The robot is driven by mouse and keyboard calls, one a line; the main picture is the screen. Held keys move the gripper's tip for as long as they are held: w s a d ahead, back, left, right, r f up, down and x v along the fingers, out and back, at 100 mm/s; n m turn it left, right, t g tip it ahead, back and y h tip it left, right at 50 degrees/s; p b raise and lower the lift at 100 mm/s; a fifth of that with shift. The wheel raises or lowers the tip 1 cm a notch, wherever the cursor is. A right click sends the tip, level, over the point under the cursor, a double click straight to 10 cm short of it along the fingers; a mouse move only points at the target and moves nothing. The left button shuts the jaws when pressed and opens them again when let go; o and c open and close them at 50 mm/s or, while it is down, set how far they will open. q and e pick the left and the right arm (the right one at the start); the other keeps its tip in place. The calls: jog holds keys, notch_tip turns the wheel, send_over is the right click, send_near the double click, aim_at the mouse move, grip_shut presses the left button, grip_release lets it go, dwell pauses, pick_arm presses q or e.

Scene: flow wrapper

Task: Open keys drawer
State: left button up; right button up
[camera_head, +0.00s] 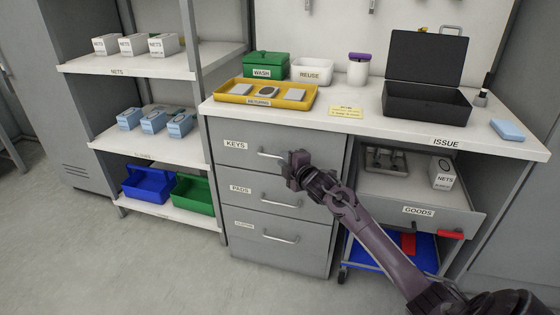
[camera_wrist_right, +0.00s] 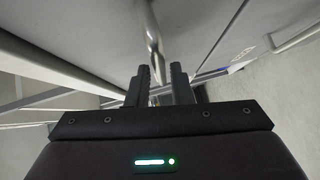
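The keys drawer (camera_head: 232,157) is the top drawer of the grey cabinet, marked KEYS, and looks closed. Its bar handle (camera_head: 268,155) is partly hidden by my right gripper (camera_head: 288,168), which is at the handle's right end. In the right wrist view, the handle (camera_wrist_right: 153,38) runs down toward the space between the two dark fingers of my right gripper (camera_wrist_right: 160,80). A gap shows between the fingers, and they do not look closed on the bar. My left gripper is not in view.
The pads drawer (camera_head: 255,188) and a third drawer (camera_head: 265,238) below also look closed. A yellow tray (camera_head: 225,96) stands on the countertop above. To the right is the goods drawer (camera_head: 432,217). Open shelves (camera_head: 150,150) stand at left; the floor in front is clear.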

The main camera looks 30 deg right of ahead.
jog(key=shift+w+f, duration=0.25)
jog(key=shift+w, duration=1.05)
grip_shut()
